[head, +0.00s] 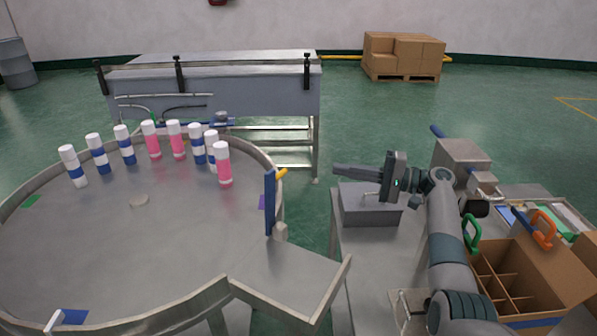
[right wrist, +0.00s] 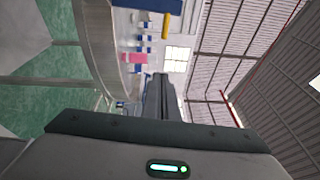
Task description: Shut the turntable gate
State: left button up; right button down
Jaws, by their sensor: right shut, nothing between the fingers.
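The round grey turntable (head: 130,262) fills the left of the head view. The gate, a blue upright panel (head: 270,203) with a yellow handle (head: 281,174), stands at its right rim beside the grey outlet chute (head: 290,277). I cannot tell for sure whether the gate closes off the chute. In the right wrist view the blue panel (right wrist: 150,4) and yellow handle (right wrist: 165,26) show at the top. My right gripper (head: 338,170) is shut and empty, pointing left, to the right of the gate and apart from it. It also shows in the right wrist view (right wrist: 160,80). My left gripper is out of view.
Several white cans with blue or pink bands (head: 222,163) stand along the turntable's far side. A grey box (head: 368,205) sits on the table below my right gripper. A divided carton (head: 525,285) is at right. Space between gripper and gate looks clear.

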jog(key=a+p, duration=0.7)
jog(key=a, duration=0.4)
jog(key=shift+s+a+r+p, duration=0.2)
jog(key=shift+s+a+p, duration=0.15)
dwell(0.3)
jog(key=shift+s, duration=0.1)
dwell(0.4)
